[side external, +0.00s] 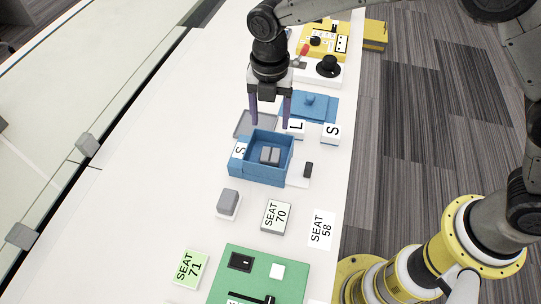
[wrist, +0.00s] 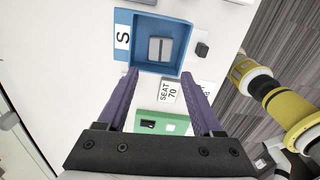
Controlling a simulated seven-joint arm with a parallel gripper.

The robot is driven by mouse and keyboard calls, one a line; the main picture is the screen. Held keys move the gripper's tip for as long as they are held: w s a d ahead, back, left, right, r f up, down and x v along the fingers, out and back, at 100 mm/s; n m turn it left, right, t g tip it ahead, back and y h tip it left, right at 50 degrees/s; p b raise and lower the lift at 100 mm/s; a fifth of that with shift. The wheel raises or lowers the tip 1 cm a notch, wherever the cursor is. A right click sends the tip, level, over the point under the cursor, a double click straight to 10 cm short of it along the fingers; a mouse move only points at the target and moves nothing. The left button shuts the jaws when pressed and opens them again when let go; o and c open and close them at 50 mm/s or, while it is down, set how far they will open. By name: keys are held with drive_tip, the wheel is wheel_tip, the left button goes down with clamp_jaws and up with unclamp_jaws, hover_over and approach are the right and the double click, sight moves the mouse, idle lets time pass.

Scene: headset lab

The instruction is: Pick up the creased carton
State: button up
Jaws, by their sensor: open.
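No carton is labelled as such. A small grey block (side external: 270,155) with a line down its middle lies inside an open blue box (side external: 254,174); I cannot tell for sure that it is the creased carton. It also shows in the wrist view (wrist: 160,48), flat on the box floor and clear of the walls. My gripper (side external: 270,122) hangs pointing down above the far side of the blue box, its two purple fingers spread and empty. In the wrist view the fingertips (wrist: 161,73) show below the box's near edge, with nothing between them.
A blue lid (side external: 312,107) and cards marked L (side external: 296,128) and S (side external: 331,133) are near the box. A SEAT 70 box (side external: 275,217), a grey-topped block (side external: 228,203) and a green board (side external: 258,272) are nearer. The table's left side is clear.

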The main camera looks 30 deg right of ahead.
hover_over(271, 154)
drive_tip(key=f, duration=0.7)
drive_tip(key=shift+s+a+f, duration=0.1)
drive_tip(key=shift+a+f, duration=0.15)
drive_tip(key=shift+f, duration=0.15)
drive_tip(key=shift+d+f, duration=0.2)
drive_tip(key=shift+f, duration=2.75)
